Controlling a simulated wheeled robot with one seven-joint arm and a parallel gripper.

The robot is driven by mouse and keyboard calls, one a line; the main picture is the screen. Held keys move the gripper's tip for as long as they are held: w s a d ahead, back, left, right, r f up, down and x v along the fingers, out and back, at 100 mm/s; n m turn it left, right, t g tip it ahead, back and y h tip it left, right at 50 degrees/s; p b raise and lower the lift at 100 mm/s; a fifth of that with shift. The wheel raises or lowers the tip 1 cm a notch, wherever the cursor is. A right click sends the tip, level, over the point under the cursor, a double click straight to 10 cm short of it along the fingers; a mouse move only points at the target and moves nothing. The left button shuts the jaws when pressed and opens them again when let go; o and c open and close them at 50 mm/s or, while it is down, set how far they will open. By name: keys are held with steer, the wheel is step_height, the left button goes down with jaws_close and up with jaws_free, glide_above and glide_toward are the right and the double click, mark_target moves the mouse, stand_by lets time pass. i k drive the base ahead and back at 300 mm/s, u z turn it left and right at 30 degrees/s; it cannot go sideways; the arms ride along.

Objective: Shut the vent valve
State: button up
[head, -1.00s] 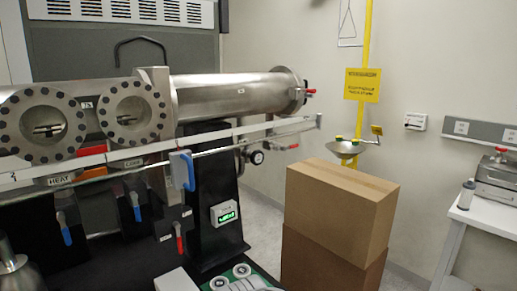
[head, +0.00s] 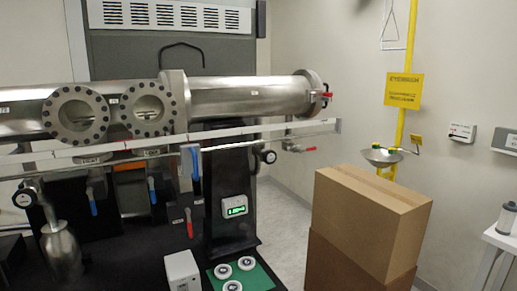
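Several valves show on the steel vacuum chamber (head: 245,97) and its black stand; I cannot tell which is the vent valve, as the small labels are unreadable. A red lever (head: 190,224) hangs down on the black front panel. Another red handle (head: 326,96) is on the chamber's right end flange. My gripper is not in view.
Stacked cardboard boxes (head: 365,220) stand right of the chamber, with an eyewash basin (head: 382,157) behind. A long rail (head: 250,131) runs across the chamber's front. A white box (head: 182,271) and green mat (head: 253,280) with rings are low in front. Grey floor (head: 285,215) shows between stand and boxes.

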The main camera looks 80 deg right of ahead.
mark_target(299, 150)
steer(key=u, duration=0.05)
steer(key=k, duration=1.1)
steer(key=z, duration=1.3)
